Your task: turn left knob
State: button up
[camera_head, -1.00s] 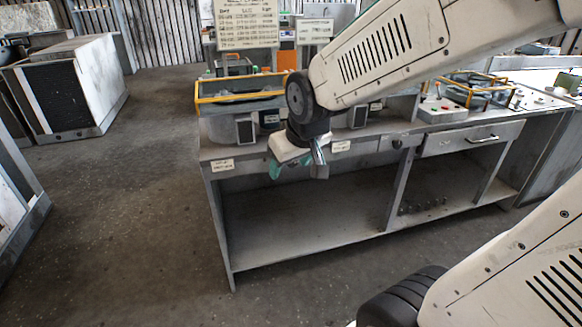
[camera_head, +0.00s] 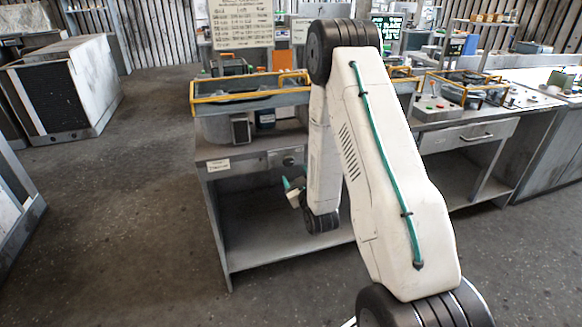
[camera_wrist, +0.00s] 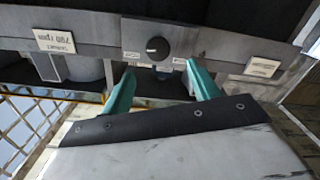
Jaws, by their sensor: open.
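A dark round knob (camera_wrist: 157,48) sits on the grey front panel of the bench, with small labels on either side of it. In the head view the left knob (camera_head: 288,160) shows on the panel under the left blower housing. My gripper (camera_wrist: 161,68) is open and empty, its two teal fingers spread to either side below the knob in the wrist view. The knob appears just beyond the fingertips, roughly midway between them, apart from both. In the head view my gripper (camera_head: 287,186) is small, in front of and below the panel, partly hidden by my arm.
The bench (camera_head: 225,185) has an open lower shelf. A yellow-framed housing (camera_head: 235,97) stands above the panel. A drawer (camera_head: 470,136) is to the right, and the right knob is hidden behind my arm.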

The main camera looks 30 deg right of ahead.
aim_at(289, 163)
jog(key=x, duration=0.7)
jog(key=shift+w+d+f, duration=0.1)
jog(key=shift+w+d, duration=0.1)
jog(key=shift+d, duration=0.05)
jog(key=c, duration=1)
